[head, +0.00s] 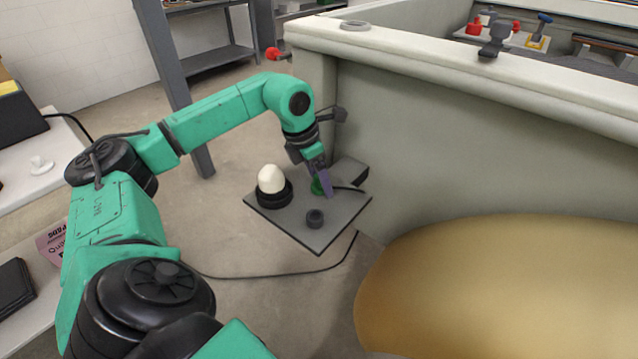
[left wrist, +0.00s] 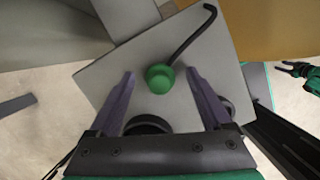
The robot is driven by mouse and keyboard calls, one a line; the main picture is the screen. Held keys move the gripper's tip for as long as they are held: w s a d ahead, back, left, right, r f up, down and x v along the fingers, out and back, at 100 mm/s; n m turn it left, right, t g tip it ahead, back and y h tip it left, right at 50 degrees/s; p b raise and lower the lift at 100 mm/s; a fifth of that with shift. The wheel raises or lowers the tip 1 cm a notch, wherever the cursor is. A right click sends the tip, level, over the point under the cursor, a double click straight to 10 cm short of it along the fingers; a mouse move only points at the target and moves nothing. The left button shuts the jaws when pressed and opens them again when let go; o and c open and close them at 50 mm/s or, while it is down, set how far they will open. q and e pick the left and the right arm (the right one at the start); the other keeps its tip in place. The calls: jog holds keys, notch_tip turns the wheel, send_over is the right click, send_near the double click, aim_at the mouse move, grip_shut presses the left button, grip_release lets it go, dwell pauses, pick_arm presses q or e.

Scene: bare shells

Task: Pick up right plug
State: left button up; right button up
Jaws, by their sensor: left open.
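A green round plug-like piece (head: 317,187) sits on a grey square board (head: 333,228). In the left wrist view the green piece (left wrist: 160,79) lies between the fingertips of my left gripper (left wrist: 160,73), and no contact is visible. My left gripper (head: 325,188) is open, pointing down at the board, and partly hides the green piece in the head view. A dark bent rod (left wrist: 190,38) runs from beside the green piece. What looks like my right gripper (left wrist: 297,69) is small at the right edge of the left wrist view; its jaws are unclear.
A tall grey-green wall (head: 410,150) rises close behind the board. A tan rounded surface (head: 500,290) lies at the right.

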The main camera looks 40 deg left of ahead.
pick_arm(q)
jog(key=shift+w+f, duration=0.1)
jog(key=shift+f, duration=0.05)
grip_shut()
